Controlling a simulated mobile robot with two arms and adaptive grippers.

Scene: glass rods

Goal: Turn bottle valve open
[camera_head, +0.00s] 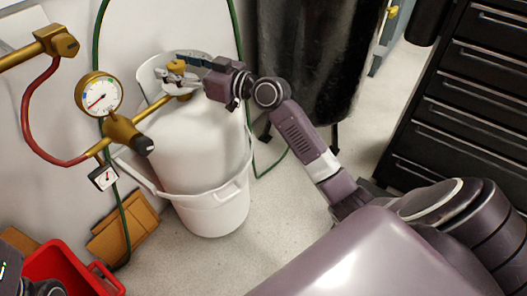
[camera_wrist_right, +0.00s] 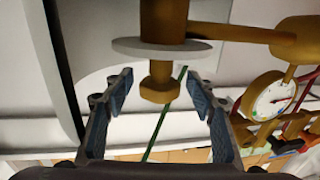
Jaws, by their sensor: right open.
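The white gas bottle (camera_head: 190,135) stands upright in a white bucket-like holder (camera_head: 215,212) left of centre in the head view. Its brass valve (camera_head: 178,80) is on top, inside a pale collar. My right gripper (camera_head: 192,62) reaches the valve from the right, at the bottle's top. In the right wrist view the gripper's two fingers (camera_wrist_right: 160,100) are spread apart. A brass valve stem with a hexagonal end (camera_wrist_right: 160,82) lies between them, with clear gaps on both sides. A grey disc (camera_wrist_right: 160,50) sits behind that end. My left gripper cannot be made out.
A brass pipe runs from the valve to a round gauge (camera_head: 99,94) and a dark knob (camera_head: 144,146). A red hose (camera_head: 27,115) and green hose hang at the left. A red bin (camera_head: 65,268) stands lower left, a black drawer cabinet (camera_head: 460,105) at right.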

